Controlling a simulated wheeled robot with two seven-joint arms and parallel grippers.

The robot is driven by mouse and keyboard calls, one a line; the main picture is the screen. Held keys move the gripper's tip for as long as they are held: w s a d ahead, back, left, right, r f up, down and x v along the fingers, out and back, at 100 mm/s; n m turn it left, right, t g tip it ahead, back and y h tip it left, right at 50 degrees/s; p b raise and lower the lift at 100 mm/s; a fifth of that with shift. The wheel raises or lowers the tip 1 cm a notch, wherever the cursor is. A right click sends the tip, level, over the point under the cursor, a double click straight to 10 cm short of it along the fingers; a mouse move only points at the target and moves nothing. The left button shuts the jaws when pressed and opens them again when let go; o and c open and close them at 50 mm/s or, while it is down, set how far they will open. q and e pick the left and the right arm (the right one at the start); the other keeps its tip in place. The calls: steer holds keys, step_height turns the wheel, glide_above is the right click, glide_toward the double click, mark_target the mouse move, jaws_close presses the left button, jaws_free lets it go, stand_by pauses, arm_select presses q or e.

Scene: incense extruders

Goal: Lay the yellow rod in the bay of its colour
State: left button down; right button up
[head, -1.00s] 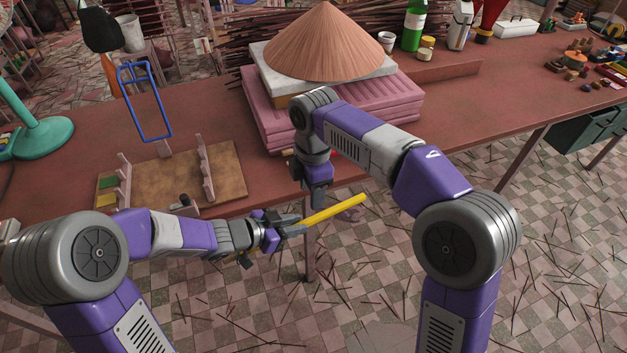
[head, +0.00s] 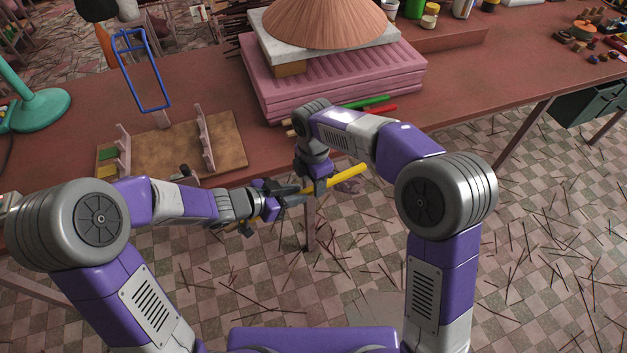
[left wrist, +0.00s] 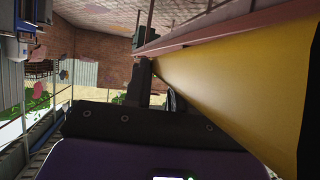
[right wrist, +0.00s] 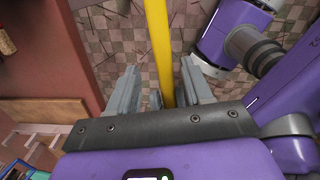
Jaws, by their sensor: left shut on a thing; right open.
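The yellow rod (head: 347,174) sticks out to the right from my left gripper (head: 290,197), which is shut on it in front of the table edge. The rod fills much of the left wrist view (left wrist: 245,75). My right gripper (head: 318,186) is at the rod's middle. In the right wrist view the rod (right wrist: 160,45) runs between the open fingers of my right gripper (right wrist: 160,92). A brown board (head: 176,150) with pink notched uprights lies on the table at left, with a green patch (head: 107,154) and a yellow patch (head: 106,171) at its left end.
A blue frame (head: 140,70) stands behind the board. A teal stand (head: 38,108) is at far left.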

steer(key=shift+f, duration=0.35)
steer(key=shift+c, duration=0.5)
jaws_close()
arm_select(q)
steer(key=c, duration=0.9)
jaws_free()
steer(key=shift+o, duration=0.2)
